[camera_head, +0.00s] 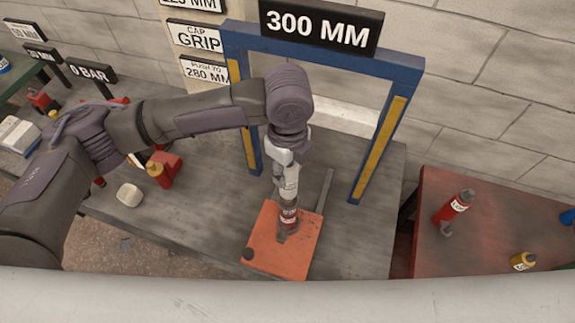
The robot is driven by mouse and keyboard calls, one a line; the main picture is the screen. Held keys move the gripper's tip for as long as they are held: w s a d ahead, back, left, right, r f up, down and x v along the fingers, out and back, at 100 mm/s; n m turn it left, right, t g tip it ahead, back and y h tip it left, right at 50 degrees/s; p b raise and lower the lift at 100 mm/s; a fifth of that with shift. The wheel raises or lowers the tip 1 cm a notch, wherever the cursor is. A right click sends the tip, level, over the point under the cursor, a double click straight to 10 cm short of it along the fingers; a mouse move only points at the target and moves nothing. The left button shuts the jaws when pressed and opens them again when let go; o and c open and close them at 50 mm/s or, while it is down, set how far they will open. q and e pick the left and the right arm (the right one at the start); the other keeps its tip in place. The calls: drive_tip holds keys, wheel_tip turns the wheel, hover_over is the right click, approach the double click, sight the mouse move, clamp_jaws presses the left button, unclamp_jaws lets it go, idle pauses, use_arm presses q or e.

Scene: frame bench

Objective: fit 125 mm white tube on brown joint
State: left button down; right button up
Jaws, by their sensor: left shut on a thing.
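My left gripper (287,192) points straight down over the orange-red plate (262,255) on the grey bench. It is shut on a small red cylinder with a white label (288,214), which stands about upright. Under the cylinder is a dark, brownish-grey piece (283,234) on the plate. I cannot tell whether the two touch or fit together. I cannot make out a plain white tube or a clear brown joint; the fingers hide part of what is held. My right gripper is not in view.
A blue frame (385,140) with yellow strips and a "300 MM" sign (318,25) stands behind the plate. A red table (490,250) at right bears a red bottle (455,206) and a yellow piece (522,261). A pale block (130,195) lies left on the bench.

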sight(288, 179)
use_arm(q)
drive_tip(key=shift+f+b, duration=0.6)
drive_tip(key=shift+f, duration=1.35)
drive_tip(key=c, duration=0.6)
unclamp_jaws()
drive_tip(key=shift+o, duration=0.2)
wheel_tip(288, 179, up, 12)
drive_tip(key=shift+r, duration=0.1)
